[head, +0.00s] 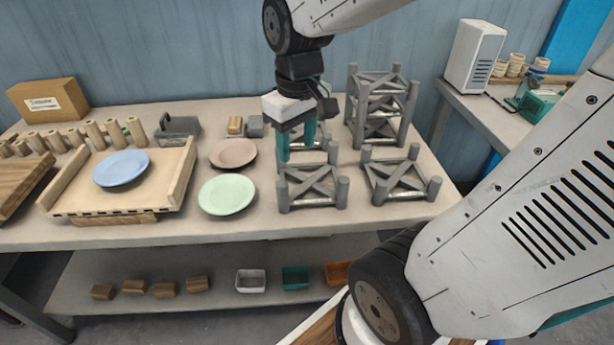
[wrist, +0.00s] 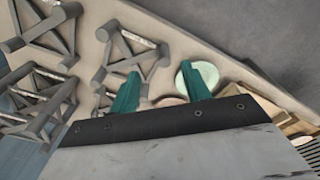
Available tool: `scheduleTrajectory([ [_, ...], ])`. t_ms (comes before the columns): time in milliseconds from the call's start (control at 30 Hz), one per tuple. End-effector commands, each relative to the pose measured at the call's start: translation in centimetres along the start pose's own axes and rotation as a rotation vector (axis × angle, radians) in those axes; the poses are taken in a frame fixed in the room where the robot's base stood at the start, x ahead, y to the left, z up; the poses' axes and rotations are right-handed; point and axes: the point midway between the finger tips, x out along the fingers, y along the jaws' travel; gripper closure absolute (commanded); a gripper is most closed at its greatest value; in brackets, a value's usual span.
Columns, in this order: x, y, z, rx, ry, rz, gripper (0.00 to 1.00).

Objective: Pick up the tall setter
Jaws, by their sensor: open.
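The tall setter (head: 382,105) is a grey stacked frame with corner posts and X-shaped braces. It stands upright at the back right of the table, and what looks like it shows at the lower left in the wrist view (wrist: 38,100). My gripper (head: 297,142) points down to the left of it, apart from it, with its teal fingers open and empty. In the wrist view my gripper (wrist: 160,86) has its fingers spread, with plates beyond them. A short setter (head: 312,189) stands in front of my gripper. Another lower setter behind the fingers is partly hidden.
Another short setter (head: 400,178) stands in front of the tall setter. A green plate (head: 227,195) and a brown plate (head: 233,153) lie left of my gripper. A blue plate (head: 121,168) sits on a wooden tray (head: 180,185). Bare tabletop shows along the front edge.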

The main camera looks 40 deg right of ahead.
Motion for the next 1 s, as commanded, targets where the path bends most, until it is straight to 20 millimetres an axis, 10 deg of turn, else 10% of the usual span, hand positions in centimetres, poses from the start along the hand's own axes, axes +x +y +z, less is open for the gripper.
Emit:
scheduleTrajectory([
  [400,11.5,8.6,-8.3,-0.091,-0.059,-0.017,0.53],
  [1000,18.8,9.5,-8.6,-0.111,-0.065,-0.021,0.53],
])
